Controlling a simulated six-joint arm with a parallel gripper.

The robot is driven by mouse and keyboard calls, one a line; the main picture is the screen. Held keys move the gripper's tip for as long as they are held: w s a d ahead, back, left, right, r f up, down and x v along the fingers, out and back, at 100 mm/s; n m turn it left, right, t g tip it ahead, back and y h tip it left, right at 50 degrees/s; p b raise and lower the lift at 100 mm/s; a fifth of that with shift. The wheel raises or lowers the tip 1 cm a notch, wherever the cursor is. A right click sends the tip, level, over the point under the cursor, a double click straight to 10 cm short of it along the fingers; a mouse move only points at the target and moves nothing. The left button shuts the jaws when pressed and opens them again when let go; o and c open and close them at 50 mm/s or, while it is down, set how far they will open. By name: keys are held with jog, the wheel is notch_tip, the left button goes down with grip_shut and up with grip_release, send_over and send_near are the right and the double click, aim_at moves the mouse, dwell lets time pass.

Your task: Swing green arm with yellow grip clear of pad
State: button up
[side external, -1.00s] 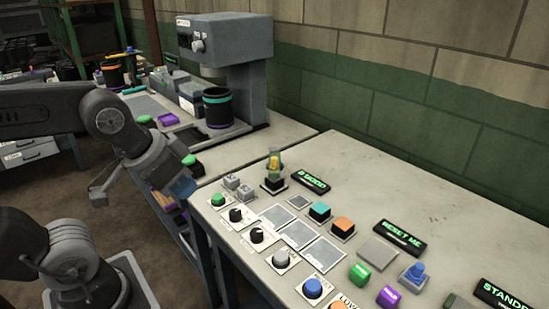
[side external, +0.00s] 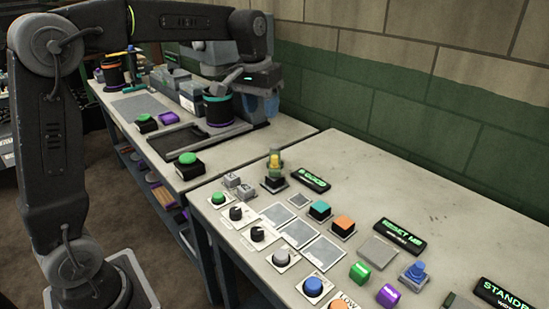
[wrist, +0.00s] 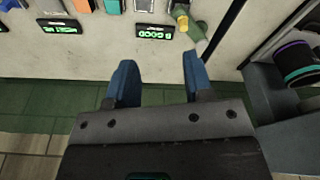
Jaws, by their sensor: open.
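The green arm with the yellow grip is small in the side view, where the yellow grip (side external: 274,160) stands over a dark base near the table's back left. In the wrist view the yellow grip (wrist: 181,13) and a pale green arm (wrist: 192,29) show near the top edge. Which pad is meant, and whether the arm lies over it, I cannot tell. My gripper (wrist: 158,78) is open and empty, its blue fingers apart. The grip lies beyond the fingertips in the wrist view. In the side view the gripper (side external: 262,106) is by the grey machine, behind the grip.
A black sleeve with teal and purple bands (side external: 219,108) stands at the machine; it also shows in the wrist view (wrist: 298,62). Buttons, knobs and lit signs such as B GOOD (side external: 311,179) crowd the front table. Its right rear surface is clear. A brick wall stands behind.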

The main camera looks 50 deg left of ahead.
jog(key=n+g, duration=0.2)
send_over(274, 156)
notch_tip(274, 156, down, 7)
notch_tip(274, 156, down, 14)
jog(key=shift+f, duration=0.1)
grip_shut()
dwell(0.3)
